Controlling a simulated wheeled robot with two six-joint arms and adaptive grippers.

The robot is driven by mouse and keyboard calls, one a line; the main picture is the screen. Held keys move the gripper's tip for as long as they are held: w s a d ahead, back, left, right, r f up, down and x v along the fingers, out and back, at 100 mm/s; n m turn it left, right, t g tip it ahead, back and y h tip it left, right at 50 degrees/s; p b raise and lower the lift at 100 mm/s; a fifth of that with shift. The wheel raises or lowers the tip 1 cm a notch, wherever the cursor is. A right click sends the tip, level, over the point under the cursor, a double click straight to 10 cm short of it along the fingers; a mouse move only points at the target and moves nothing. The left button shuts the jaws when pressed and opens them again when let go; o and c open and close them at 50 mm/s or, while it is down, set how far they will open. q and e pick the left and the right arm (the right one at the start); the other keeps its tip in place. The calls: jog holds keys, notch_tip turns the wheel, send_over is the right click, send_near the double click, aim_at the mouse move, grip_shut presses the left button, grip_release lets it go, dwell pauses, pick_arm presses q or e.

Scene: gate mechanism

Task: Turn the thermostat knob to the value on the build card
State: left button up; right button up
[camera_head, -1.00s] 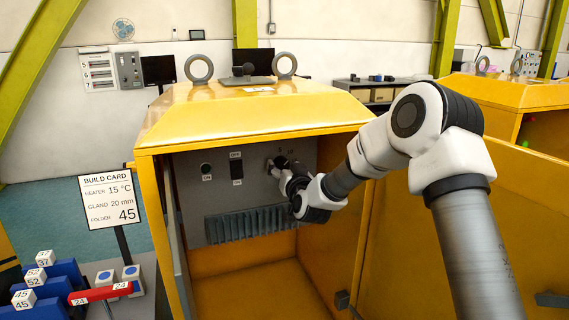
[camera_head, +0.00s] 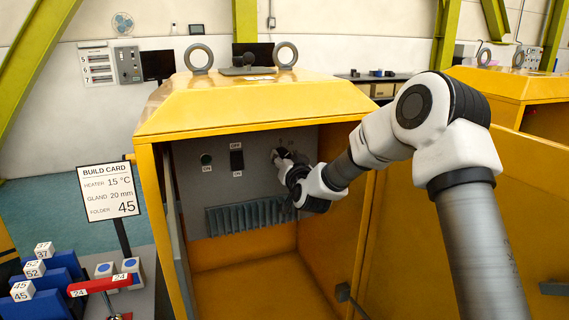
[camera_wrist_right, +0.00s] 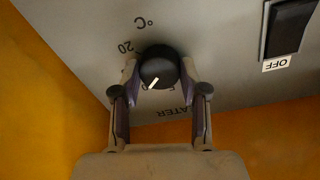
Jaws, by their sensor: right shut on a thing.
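The build card (camera_head: 108,191) stands at the left in the head view and reads HEATER 15 °C, GLAND 20 mm, FOLDER 45. The black thermostat knob (camera_wrist_right: 160,68) with a white pointer line shows in the right wrist view, on the grey panel (camera_wrist_right: 215,40). A "20" and "°C" are printed beside it; other scale marks are partly hidden. My right gripper (camera_wrist_right: 160,80) is shut on the knob, one finger on each side. In the head view my right gripper (camera_head: 284,160) reaches the panel inside the yellow cabinet (camera_head: 250,108) and hides the knob. My left gripper is not in view.
A finned heater (camera_head: 248,215) is below. The open yellow door (camera_head: 460,220) stands right.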

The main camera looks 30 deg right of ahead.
jog(key=shift+r+m+b, duration=0.1)
jog(key=shift+m+b, duration=3.4)
jog(key=shift+m, duration=0.2)
jog(key=o, duration=1.2)
jog(key=shift+d, duration=0.1)
jog(key=shift+c, duration=0.2)
jog(key=v, duration=1.2)
